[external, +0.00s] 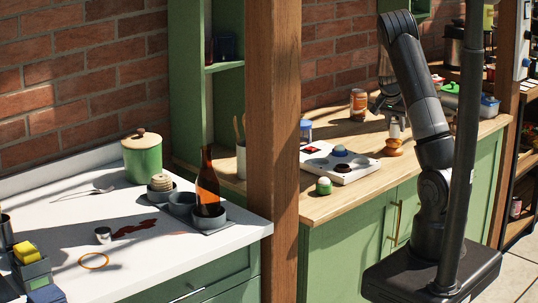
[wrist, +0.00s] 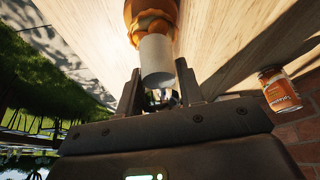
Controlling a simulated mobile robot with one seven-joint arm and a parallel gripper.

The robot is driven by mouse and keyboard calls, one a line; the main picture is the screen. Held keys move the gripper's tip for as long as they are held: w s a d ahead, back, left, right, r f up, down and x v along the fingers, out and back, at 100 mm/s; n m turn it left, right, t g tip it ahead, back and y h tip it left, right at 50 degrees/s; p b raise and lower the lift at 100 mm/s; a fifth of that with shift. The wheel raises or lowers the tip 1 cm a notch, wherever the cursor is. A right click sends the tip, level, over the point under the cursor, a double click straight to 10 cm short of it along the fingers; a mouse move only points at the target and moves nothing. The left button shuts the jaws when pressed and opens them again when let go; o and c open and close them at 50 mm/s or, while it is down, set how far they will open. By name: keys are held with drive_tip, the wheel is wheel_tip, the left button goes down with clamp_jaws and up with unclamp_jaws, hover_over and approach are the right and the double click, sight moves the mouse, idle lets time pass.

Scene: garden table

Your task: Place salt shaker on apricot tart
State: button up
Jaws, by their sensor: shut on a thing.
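My gripper (external: 388,104) hangs over the wooden counter at the right, pointing down. In the wrist view its fingers (wrist: 159,68) are shut on a pale, cylindrical salt shaker (wrist: 157,55). The shaker also shows in the external view (external: 396,129), upright just below the gripper. Directly beneath it is the small orange apricot tart (external: 394,149), which also shows beyond the shaker in the wrist view (wrist: 150,14). The shaker's lower end overlaps the tart's top in both views. I cannot tell whether they touch or a small gap remains.
A jar with an orange label (external: 357,105) stands behind, near the brick wall. A wooden post (external: 274,110) divides this counter from the white one.

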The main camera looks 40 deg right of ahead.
drive_tip(key=shift+f, duration=0.2)
drive_tip(key=o, duration=1)
drive_tip(key=shift+r, duration=0.15)
drive_tip(key=w+v, duration=0.1)
drive_tip(key=v, duration=1.1)
drive_tip(key=s+a+r+n+t+y, duration=0.2)
drive_tip(key=s+a+r+n, duration=0.15)
drive_tip(key=a, duration=0.65)
drive_tip(key=s+a+r+n+t+y, duration=0.15)
drive_tip(key=s+a+n, duration=0.25)
drive_tip(key=a, duration=0.6)
drive_tip(key=s+a+n, duration=0.2)
drive_tip(key=s+a, duration=0.2)
drive_tip(key=a, duration=0.1)
drive_tip(key=s+a+n+t, duration=0.1)
drive_tip(key=s+a+n, duration=0.2)
drive_tip(key=s+a, duration=0.2)
drive_tip(key=s+a+n+y, duration=0.1)
drive_tip(key=s+a+n, duration=0.2)
drive_tip(key=a, duration=0.3)
drive_tip(key=shift+s+r, duration=0.2)
drive_tip(key=shift+s, duration=0.25)
drive_tip(key=shift+s+r, duration=0.2)
drive_tip(key=shift+s, duration=0.25)
